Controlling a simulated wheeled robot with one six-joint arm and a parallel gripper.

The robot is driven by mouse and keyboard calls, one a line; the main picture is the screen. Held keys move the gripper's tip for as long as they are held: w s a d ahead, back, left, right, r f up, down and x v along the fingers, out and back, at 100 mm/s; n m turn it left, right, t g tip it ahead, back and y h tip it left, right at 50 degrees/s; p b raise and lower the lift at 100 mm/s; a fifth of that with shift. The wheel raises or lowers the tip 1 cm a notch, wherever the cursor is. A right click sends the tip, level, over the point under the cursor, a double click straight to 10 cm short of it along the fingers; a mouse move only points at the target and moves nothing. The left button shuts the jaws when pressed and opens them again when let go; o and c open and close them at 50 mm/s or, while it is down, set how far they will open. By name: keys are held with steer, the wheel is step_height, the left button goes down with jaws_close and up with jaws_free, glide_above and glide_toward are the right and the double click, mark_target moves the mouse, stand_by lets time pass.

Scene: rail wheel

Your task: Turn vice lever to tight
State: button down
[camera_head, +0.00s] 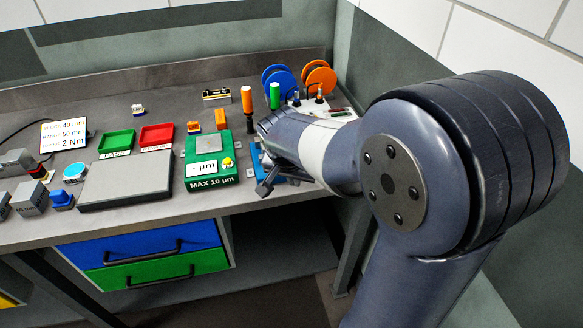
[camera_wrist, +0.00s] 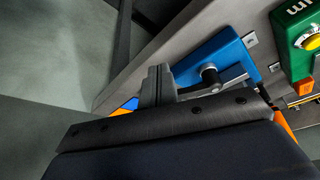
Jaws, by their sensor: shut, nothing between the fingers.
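The blue vice (camera_wrist: 222,52) lies on the grey bench in the wrist view. A dark round knob with a bright collar, which looks like the hub of the vice lever (camera_wrist: 210,74), stands on its near end. A thin bar runs right from it, partly hidden by my gripper's body. My gripper (camera_wrist: 158,84) has its fingers together, empty, just left of the hub; I cannot tell whether they touch the lever. In the head view the vice (camera_head: 256,158) shows only as blue patches behind my arm, with my gripper (camera_head: 265,187) at the bench's front edge.
The green gauge block (camera_head: 210,160) marked MAX 10 µm stands left of the vice; its yellow button shows. Orange (camera_head: 247,98) and green (camera_head: 275,95) upright handles stand behind. Red and green trays and a grey plate (camera_head: 127,182) lie further left. Open floor lies before the bench.

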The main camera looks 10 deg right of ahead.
steer(key=shift+w+d+r+p, duration=0.1)
steer(key=shift+w+d, duration=0.2)
steer(key=shift+w, duration=0.2)
steer(key=shift+w+d+r+p, duration=0.15)
steer(key=shift+w+d, duration=0.15)
steer(key=shift+w, duration=0.25)
steer(key=shift+w+d+f+p, duration=0.1)
steer(key=shift+w+d, duration=0.2)
steer(key=shift+w, duration=0.2)
steer(key=shift+w+d+b, duration=0.3)
steer(key=shift+d, duration=0.05)
steer(key=shift+w+d+b, duration=0.35)
steer(key=shift+w+d, duration=0.5)
steer(key=shift+w, duration=0.2)
steer(key=shift+w+d+r, duration=0.1)
